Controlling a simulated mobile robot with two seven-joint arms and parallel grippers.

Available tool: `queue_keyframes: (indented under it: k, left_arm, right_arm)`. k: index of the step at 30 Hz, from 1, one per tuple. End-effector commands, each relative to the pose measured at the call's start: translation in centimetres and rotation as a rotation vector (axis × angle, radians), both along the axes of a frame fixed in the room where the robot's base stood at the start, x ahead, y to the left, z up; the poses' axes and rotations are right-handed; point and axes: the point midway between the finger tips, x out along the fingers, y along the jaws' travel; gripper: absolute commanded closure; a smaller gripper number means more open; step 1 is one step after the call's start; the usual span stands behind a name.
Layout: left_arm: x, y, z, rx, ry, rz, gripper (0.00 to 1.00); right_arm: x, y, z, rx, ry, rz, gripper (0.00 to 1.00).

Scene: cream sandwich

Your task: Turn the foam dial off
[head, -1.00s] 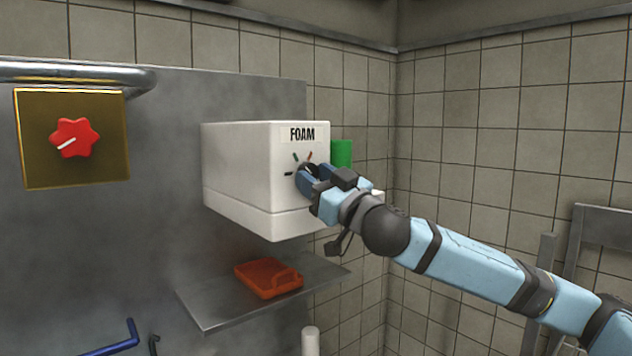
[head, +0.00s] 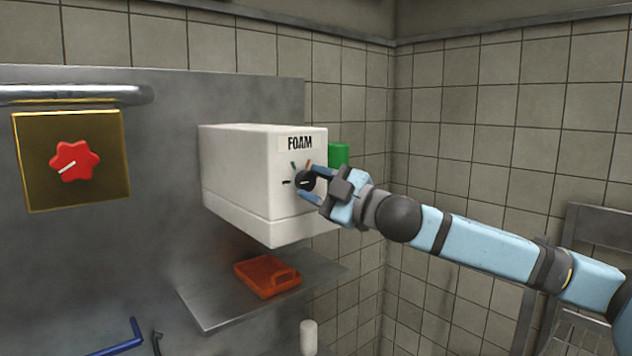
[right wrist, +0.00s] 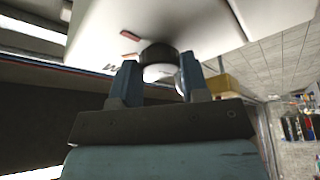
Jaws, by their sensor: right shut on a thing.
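The black foam dial (head: 304,181) sits on the front of the white box marked FOAM (head: 250,170). Short coloured marks surround it: dark at left, green at upper left, orange-red at upper right. A white line on the dial lies nearly level, in line with the dark mark. My right gripper (head: 312,184) is at the dial, one finger above and one below, shut on it. In the right wrist view, the dial (right wrist: 158,58) shows between the two blue fingers (right wrist: 158,80). My left gripper is not in view.
A red knob (head: 75,161) on a brass plate (head: 30,185) is on the steel panel at left. An orange tray-like object (head: 266,276) lies on a metal shelf (head: 210,312) below the box. A green object (head: 339,154) stands beside the box.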

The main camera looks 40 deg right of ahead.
Motion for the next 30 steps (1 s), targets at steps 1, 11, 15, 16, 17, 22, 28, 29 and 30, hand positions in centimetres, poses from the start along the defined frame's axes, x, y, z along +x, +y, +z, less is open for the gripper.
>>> queue_keyframes:
  k: [1,11,15,16,17,22,28,29,30]
  left_arm:
    - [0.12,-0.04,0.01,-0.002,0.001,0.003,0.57]
    - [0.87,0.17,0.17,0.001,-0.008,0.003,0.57]
    - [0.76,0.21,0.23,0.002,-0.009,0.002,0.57]
    - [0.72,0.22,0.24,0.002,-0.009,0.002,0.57]
    - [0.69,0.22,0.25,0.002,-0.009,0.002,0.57]
    - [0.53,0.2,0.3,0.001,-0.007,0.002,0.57]
    - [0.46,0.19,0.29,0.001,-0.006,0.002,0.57]
    - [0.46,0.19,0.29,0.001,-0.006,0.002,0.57]
    - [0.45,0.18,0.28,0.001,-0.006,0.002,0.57]
  right_arm:
    - [0.03,-0.15,0.23,-0.013,-0.004,-0.003,0.82]
    - [0.04,-0.13,0.21,-0.043,-0.007,-0.002,0.82]
    - [0.04,-0.13,0.21,-0.044,-0.007,-0.003,0.82]
    - [0.04,-0.14,0.22,-0.044,-0.007,-0.003,0.82]
    - [0.04,-0.14,0.22,-0.044,-0.007,-0.003,0.82]
    - [0.04,-0.12,0.19,-0.043,-0.006,-0.003,0.33]
    - [0.02,-0.07,0.12,-0.043,-0.005,-0.001,0.33]
    - [0.02,-0.07,0.11,-0.042,-0.005,-0.001,0.33]
    - [0.03,-0.06,0.09,-0.042,-0.005,-0.001,0.33]
